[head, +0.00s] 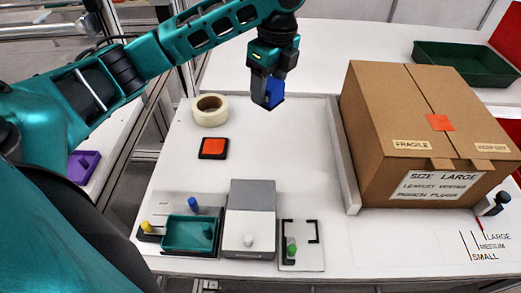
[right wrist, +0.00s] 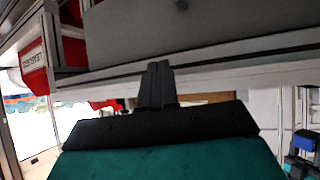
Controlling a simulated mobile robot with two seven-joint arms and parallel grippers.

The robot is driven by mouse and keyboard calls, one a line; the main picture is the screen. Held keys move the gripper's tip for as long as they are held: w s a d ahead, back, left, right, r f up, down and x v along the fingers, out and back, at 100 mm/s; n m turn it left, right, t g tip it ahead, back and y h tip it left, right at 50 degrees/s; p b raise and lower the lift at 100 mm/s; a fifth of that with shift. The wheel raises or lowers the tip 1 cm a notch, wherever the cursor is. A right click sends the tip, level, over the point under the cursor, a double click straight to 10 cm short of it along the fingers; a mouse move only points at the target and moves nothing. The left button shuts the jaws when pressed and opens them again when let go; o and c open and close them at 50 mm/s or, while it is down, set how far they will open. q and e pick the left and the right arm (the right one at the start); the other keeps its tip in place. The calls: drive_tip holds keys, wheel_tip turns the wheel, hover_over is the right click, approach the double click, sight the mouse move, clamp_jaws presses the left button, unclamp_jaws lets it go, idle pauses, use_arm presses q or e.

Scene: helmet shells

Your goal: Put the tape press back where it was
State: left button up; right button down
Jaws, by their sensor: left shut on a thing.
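My left gripper (head: 268,76) is shut on a blue block, likely the tape press (head: 273,93), and holds it in the air above the far part of the white table. The fingers hide part of the block. A cream tape roll (head: 199,107) lies on the table to the left of it. My right gripper (right wrist: 158,82) shows in the right wrist view with its dark fingers together and nothing visible between them. It is below a grey panel edge, and the head view does not show it.
An orange pad on a black base (head: 212,147), a teal tray (head: 187,234), a grey-white box (head: 250,212) and a plate with a green peg (head: 301,257) are on the table. A large cardboard box (head: 400,130) stands right. The table middle is clear.

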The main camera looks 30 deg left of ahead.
use_arm(q)
drive_tip(key=a+f+m, duration=0.1)
drive_tip(key=f+m, duration=0.1)
drive_tip(key=f, duration=0.4)
drive_tip(key=a+f+m, duration=0.1)
drive_tip(key=f+m, duration=0.1)
drive_tip(key=f, duration=0.4)
drive_tip(key=w+f+m, duration=0.1)
drive_tip(key=f, duration=0.6)
drive_tip(key=shift+w+a+m+t, duration=0.1)
drive_tip(key=shift+a+m+t, duration=0.2)
drive_tip(key=shift+a+m, duration=0.1)
drive_tip(key=o, duration=0.9)
drive_tip(key=shift+o, duration=0.2)
wheel_tip(320, 180, up, 12)
drive_tip(key=d, duration=0.1)
drive_tip(key=shift+s, duration=0.45)
drive_tip(key=shift+d, duration=0.15)
